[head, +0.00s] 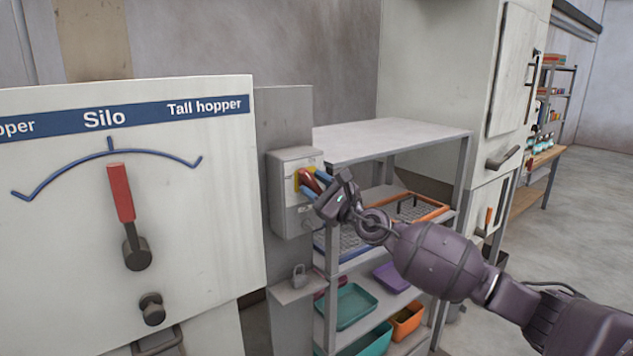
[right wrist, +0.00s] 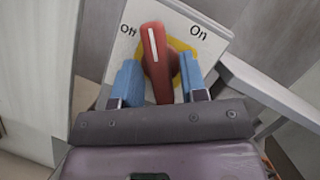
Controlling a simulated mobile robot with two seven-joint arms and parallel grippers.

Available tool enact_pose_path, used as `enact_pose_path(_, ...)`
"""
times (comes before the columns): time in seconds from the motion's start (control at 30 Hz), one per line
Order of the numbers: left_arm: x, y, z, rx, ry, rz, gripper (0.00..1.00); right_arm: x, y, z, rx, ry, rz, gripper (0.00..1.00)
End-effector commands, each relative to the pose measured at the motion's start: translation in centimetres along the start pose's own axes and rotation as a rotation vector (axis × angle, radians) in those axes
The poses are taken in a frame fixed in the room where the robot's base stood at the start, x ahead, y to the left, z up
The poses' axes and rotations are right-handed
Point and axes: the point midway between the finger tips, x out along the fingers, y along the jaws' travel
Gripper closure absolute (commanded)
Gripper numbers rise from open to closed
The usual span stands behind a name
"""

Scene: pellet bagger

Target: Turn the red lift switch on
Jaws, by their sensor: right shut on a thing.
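The red lift switch (head: 309,181) is a rotary handle on a grey box (head: 290,222) fixed to a grey post. In the right wrist view the red handle (right wrist: 153,55) has a white line and sits over a yellow ring, on a plate marked Off at left and On at right. The line points between the two words, nearer Off. My right gripper (head: 312,184) is shut on the handle, its blue fingers on either side of it in the right wrist view (right wrist: 157,82). My left gripper is not in view.
A panel marked Silo and Tall hopper (head: 205,190) with a red-tipped lever (head: 121,195) stands at left. A padlock (head: 299,276) sits on a small ledge below the box. A shelf rack (head: 395,138) with trays and bins stands behind my right arm.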

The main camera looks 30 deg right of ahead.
Motion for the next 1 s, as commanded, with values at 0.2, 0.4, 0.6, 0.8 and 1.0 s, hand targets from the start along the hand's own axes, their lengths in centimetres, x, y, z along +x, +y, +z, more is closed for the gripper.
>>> enact_pose_path(0.2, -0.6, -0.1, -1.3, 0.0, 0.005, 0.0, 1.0, 0.1, 0.1, 0.1, 0.194, 0.0, -0.08, 0.84)
enact_pose_path(0.4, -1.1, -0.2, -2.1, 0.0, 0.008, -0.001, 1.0, 0.1, 0.2, 0.1, 0.349, 0.001, -0.143, 0.84)
enact_pose_path(0.6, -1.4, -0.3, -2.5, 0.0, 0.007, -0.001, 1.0, 0.1, 0.3, 0.2, 0.467, 0.0, -0.193, 0.84)
enact_pose_path(0.8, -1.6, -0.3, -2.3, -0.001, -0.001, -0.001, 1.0, 0.1, 0.3, 0.2, 0.542, 0.0, -0.224, 0.84)
enact_pose_path(1.0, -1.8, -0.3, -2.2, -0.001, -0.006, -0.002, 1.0, 0.1, 0.3, 0.1, 0.576, -0.001, -0.238, 0.84)
